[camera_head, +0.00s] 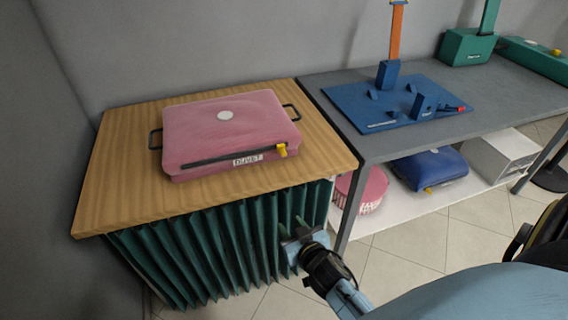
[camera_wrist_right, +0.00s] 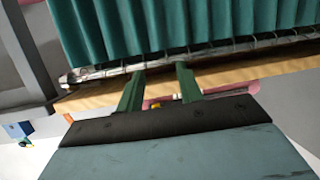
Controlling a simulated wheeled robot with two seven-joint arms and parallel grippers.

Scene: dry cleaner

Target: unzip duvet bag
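The pink duvet bag (camera_head: 230,125) lies flat on the wooden tabletop (camera_head: 120,190), with black side handles and a "DUVET" label. A dark zip (camera_head: 215,159) runs along its front, and the yellow zip pull (camera_head: 281,150) is at the right end. My right gripper (camera_head: 291,240) is below the tabletop's front edge, in front of the green curtain, apart from the bag. In the wrist view, its two fingers (camera_wrist_right: 158,85) are spread with nothing gripped. A bit of yellow (camera_wrist_right: 155,104), seemingly the pull, shows between them beyond the table edge. My left gripper is out of view.
A green pleated curtain (camera_head: 200,245) hangs under the tabletop. To the right, a grey table (camera_head: 500,95) carries a blue board (camera_head: 350,110) with fixtures. Its lower shelf (camera_head: 470,185) holds a round pink bag (camera_head: 372,188) and a blue bag (camera_head: 430,167).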

